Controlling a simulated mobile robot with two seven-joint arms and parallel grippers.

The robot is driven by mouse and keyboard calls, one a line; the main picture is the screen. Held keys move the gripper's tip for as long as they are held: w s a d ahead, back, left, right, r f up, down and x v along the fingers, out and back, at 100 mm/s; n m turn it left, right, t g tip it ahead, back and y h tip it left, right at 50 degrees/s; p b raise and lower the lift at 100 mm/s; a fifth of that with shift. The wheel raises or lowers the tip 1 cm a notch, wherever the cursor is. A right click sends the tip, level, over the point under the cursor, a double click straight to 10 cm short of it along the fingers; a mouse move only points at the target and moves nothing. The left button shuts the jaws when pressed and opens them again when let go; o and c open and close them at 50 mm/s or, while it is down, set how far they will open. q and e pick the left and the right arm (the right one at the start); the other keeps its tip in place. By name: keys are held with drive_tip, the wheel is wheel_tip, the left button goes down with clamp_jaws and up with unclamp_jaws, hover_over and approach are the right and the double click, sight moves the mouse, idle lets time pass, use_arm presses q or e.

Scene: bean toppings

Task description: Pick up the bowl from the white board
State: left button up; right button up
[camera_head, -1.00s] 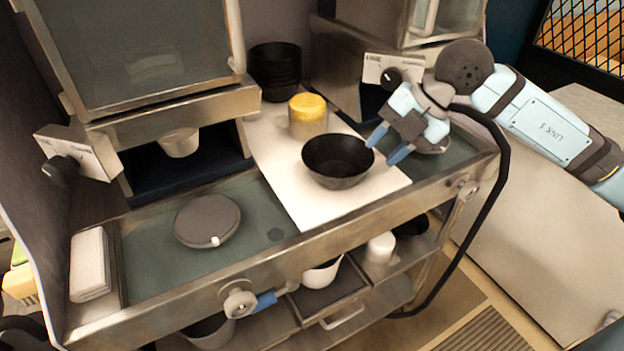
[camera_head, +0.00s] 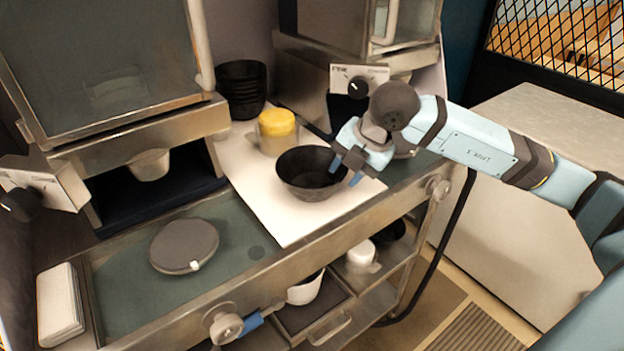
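The black bowl (camera_head: 306,178) stands upright on the white board (camera_head: 262,202), near the middle of the counter. My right gripper (camera_head: 346,172) is at the bowl's right rim, with its blue fingertips apart. One fingertip appears to be over the inside of the bowl and the other just outside the wall. I cannot tell whether either finger touches it. My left gripper is not in view.
A yellow-lidded container (camera_head: 277,133) stands behind the bowl, and a stack of black bowls (camera_head: 241,88) is at the back left. A round grey lid (camera_head: 184,246) lies on the left counter. A machine with a knob (camera_head: 358,87) stands behind my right gripper.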

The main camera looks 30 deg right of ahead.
sight(337, 184)
drive_tip(key=x, duration=0.4)
drive_tip(key=shift+a+f, duration=0.2)
drive_tip(key=shift+f, duration=0.05)
drive_tip(key=shift+c, duration=0.5)
clamp_jaws()
